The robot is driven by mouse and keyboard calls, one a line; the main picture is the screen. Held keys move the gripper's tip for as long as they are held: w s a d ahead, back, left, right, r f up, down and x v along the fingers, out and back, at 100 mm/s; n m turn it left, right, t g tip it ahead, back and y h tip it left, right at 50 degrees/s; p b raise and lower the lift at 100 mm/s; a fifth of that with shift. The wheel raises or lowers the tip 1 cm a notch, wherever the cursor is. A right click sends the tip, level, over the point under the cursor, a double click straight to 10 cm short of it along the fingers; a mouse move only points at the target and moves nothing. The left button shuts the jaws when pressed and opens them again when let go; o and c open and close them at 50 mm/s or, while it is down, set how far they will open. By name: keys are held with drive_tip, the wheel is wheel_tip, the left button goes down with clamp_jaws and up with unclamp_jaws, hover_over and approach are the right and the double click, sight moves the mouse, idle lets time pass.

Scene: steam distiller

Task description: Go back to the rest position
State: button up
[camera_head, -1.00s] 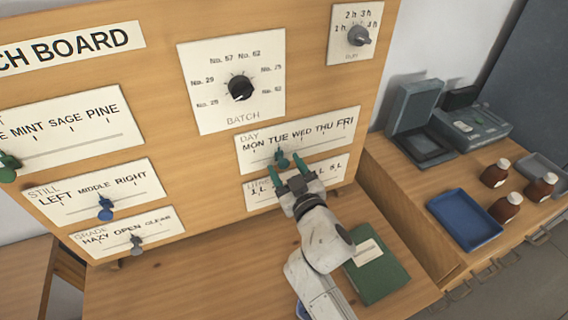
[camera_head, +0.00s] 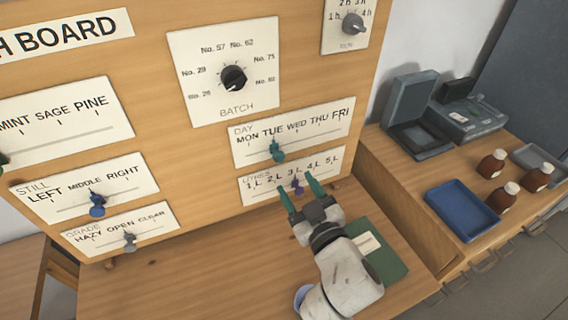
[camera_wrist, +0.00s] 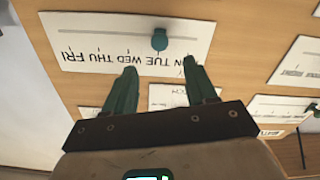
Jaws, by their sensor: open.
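My gripper (camera_head: 300,192) is open and empty in front of the lower right part of the wooden board. The green knob of the day slider (camera_head: 277,151) sits near TUE, above and left of the gripper. In the wrist view the same green knob (camera_wrist: 159,39) is beyond the fingertips (camera_wrist: 158,78), and the board appears upside down. The fingers look clear of both knobs.
The batch dial (camera_head: 233,78) and run dial (camera_head: 353,24) are higher on the board. The blue still knob (camera_head: 97,203) and grey grade knob (camera_head: 130,240) are left. A green book (camera_head: 391,262) lies beside my arm. A blue tray (camera_head: 462,211) and brown bottles (camera_head: 492,164) stand right.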

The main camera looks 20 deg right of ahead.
drive_tip(key=s+d+f+m+g+h, duration=0.1)
drive_tip(key=s+d+f+g, duration=0.2)
drive_tip(key=f, duration=0.1)
drive_tip(key=s+d+f+m+g+h, duration=0.1)
drive_tip(key=s+d+f+g, duration=0.2)
drive_tip(key=s+f, duration=0.1)
drive_tip(key=s+d+f+m+g+h, duration=0.1)
drive_tip(key=s+d+f+m+g, duration=0.1)
drive_tip(key=s+d+f, duration=0.1)
drive_tip(key=shift+s+d+f+g, duration=0.2)
drive_tip(key=shift+f, duration=0.25)
drive_tip(key=shift+s+d+f+g, duration=0.15)
drive_tip(key=shift+d+f+g, duration=0.05)
drive_tip(key=shift+f, duration=0.25)
drive_tip(key=s+f+g, duration=0.1)
drive_tip(key=s, duration=0.1)
drive_tip(key=s+f+g, duration=0.1)
drive_tip(key=s, duration=0.2)
drive_tip(key=s+f+g, duration=0.1)
drive_tip(key=s+f, duration=0.1)
drive_tip(key=shift+s+d+g+y, duration=0.1)
drive_tip(key=shift+s+g+y, duration=0.15)
drive_tip(key=shift+g+y, duration=0.15)
drive_tip(key=s+a+f+g+y, duration=0.1)
drive_tip(key=s+g, duration=0.3)
drive_tip(key=s, duration=0.5)
drive_tip(key=shift+s+a+f+y, duration=0.4)
drive_tip(key=shift+f+y, duration=0.05)
drive_tip(key=shift+y, duration=0.05)
drive_tip(key=shift+o, duration=0.4)
